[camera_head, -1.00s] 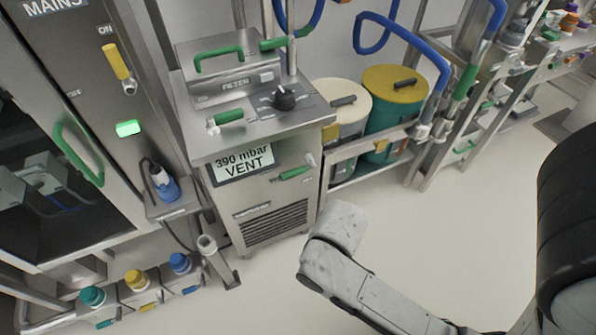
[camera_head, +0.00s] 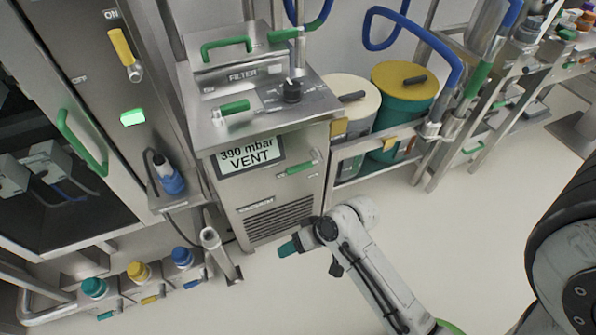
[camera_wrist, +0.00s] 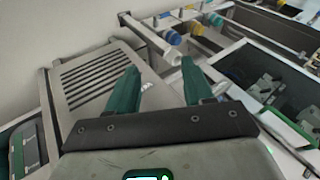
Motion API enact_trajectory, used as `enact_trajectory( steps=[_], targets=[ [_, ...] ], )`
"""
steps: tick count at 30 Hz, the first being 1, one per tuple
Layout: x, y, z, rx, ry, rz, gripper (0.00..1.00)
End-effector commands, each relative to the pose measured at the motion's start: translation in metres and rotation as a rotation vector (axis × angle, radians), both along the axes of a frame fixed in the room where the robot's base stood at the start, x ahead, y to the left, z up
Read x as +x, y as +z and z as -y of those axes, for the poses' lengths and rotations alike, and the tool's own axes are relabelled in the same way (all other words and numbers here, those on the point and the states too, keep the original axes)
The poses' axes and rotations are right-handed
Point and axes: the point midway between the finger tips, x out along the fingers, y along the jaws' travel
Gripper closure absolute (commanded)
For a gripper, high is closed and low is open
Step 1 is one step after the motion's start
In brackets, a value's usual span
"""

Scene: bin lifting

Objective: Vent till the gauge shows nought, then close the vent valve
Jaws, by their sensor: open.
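The gauge display (camera_head: 249,156) on the front of the steel filter cabinet (camera_head: 216,135) reads "390 mbar" and "VENT". A green lever handle (camera_head: 233,107) lies on the cabinet top, left of a black knob (camera_head: 291,90). Another green handle (camera_head: 300,168) is on the front, right of the display. A third green lever (camera_head: 285,35) is on the pipe behind. No readable label shows which is the vent valve. My gripper (camera_head: 288,247) is low in front of the cabinet, apart from these handles. In the wrist view my gripper (camera_wrist: 160,80) has its green fingers apart, with nothing between them.
The mains cabinet (camera_head: 141,80) with a yellow lever (camera_head: 122,46) stands left. A cream drum (camera_head: 354,120) and a teal drum (camera_head: 400,115) stand right in a rack. The floor (camera_head: 470,255) at right is clear.

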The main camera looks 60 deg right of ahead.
Motion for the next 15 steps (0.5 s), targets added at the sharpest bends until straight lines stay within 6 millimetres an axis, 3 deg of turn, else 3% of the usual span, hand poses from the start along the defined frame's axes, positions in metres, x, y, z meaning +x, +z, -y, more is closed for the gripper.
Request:
enact_trajectory(
  steps=[3, 6, 12, 15],
  targets=[
    [0.028, -0.011, 0.041, 0.178, -0.265, 0.167, 0.48],
    [0.041, -0.01, 0.084, 0.317, -0.493, 0.316, 0.48],
    [0.037, -0.004, 0.169, 0.521, -0.863, 0.564, 0.48],
    [0.03, -0.002, 0.194, 0.575, -0.966, 0.635, 0.48]
  ],
)
